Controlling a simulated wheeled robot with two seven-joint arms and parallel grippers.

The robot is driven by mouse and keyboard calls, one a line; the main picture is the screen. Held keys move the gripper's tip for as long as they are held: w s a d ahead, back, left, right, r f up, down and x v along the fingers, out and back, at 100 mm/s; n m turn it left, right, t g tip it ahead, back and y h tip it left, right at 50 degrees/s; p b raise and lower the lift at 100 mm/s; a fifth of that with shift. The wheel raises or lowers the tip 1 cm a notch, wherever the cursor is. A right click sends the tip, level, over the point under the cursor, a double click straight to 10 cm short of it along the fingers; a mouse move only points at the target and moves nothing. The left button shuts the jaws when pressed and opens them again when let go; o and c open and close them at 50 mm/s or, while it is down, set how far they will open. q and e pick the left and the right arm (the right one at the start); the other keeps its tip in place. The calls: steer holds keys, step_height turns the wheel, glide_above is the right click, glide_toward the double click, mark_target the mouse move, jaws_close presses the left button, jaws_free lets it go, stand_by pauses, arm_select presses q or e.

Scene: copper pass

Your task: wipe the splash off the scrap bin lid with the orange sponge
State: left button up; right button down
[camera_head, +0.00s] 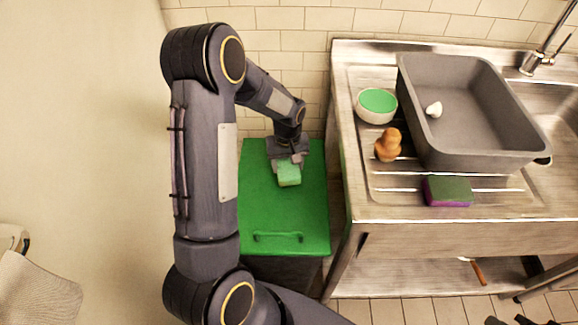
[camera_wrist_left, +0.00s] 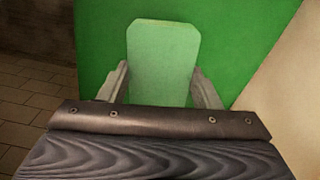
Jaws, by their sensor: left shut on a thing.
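The scrap bin lid (camera_head: 285,215) is a flat green panel with a bar handle near its front edge. My left gripper (camera_head: 288,162) is over the back half of the lid, shut on a pale green sponge (camera_head: 289,175). In the left wrist view the sponge (camera_wrist_left: 162,62) sits between the two grey fingers of the left gripper (camera_wrist_left: 162,88), with the green lid (camera_wrist_left: 100,35) behind it. I cannot tell whether the sponge touches the lid. I see no orange sponge and make out no splash on the visible lid; my arm hides part of its left side.
Right of the bin is a steel sink unit (camera_head: 400,212). On it are a grey basin (camera_head: 490,150) with a small white thing inside, a white bowl (camera_head: 376,116) with green inside, a brown wooden knobbed thing (camera_head: 388,145) and a purple and dark green sponge (camera_head: 447,191). A wall closes the left.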

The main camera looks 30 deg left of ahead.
arm_select(q)
steer(key=shift+r+p, duration=1.25)
steer(key=shift+r, duration=0.85)
